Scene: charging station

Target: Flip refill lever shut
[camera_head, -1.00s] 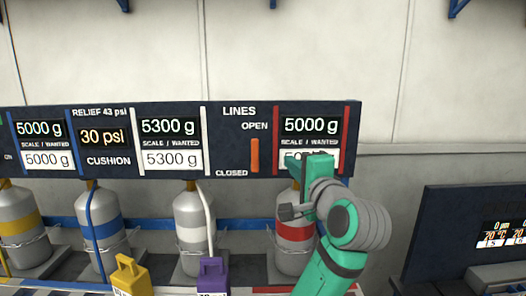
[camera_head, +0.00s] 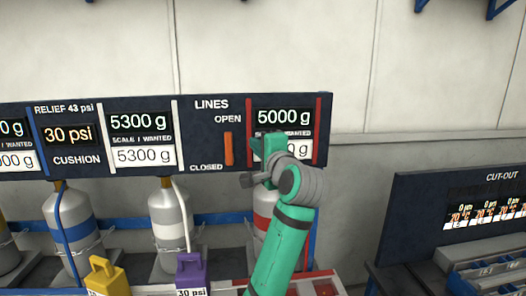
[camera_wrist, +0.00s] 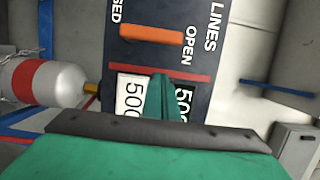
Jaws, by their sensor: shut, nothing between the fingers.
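The refill lever (camera_head: 228,149) is an orange upright bar on the dark panel (camera_head: 191,141), under the word LINES and between the OPEN and CLOSED labels. In the wrist view the lever (camera_wrist: 151,34) lies crosswise above my fingers, its right end near OPEN. My green gripper (camera_head: 257,143) is shut and empty, just right of the lever in the head view, over the 5000 g display. In the wrist view its fingertips (camera_wrist: 160,78) point toward the lever, with the red stripe and a gap of panel between in the picture. I cannot tell the depth to the panel.
Grey cylinders stand below the panel; the one with a red band (camera_wrist: 37,82) is partly behind my arm. A CUT-OUT panel (camera_head: 460,220) is at right.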

